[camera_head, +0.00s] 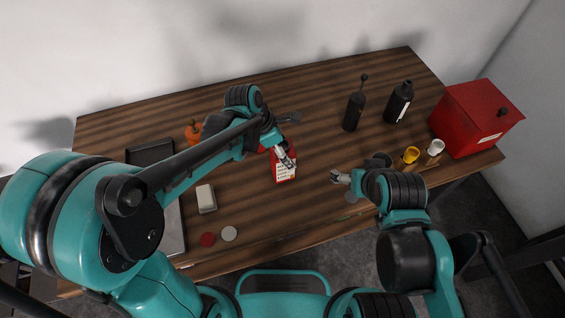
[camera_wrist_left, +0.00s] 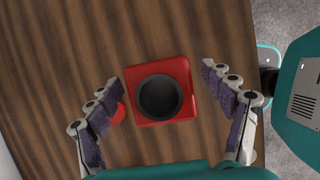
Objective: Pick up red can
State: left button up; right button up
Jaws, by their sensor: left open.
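The red can (camera_head: 284,174), squarish with a pale label, stands near the middle of the wooden table. In the left wrist view the red can (camera_wrist_left: 181,70) appears from above, with a round black top. My left gripper (camera_head: 284,156) is over the can in the head view and covers part of it. In the left wrist view its two fingers are spread, one on each side of the can, with visible gaps. My right gripper (camera_head: 340,178) is to the right of the can, apart from it; its finger gap is too small to judge.
Two dark bottles (camera_head: 398,103) stand at the back right, beside a red box (camera_head: 468,118). A yellow cup (camera_head: 411,155) and white cup (camera_head: 436,147) are in front of the box. A pale block (camera_head: 206,198), red disc (camera_head: 208,239) and orange item (camera_head: 193,133) lie left.

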pick_arm(q)
jog(key=shift+x, duration=1)
jog(key=c, duration=1.5)
jog(key=shift+c, duration=0.2)
jog(key=shift+r, duration=0.15)
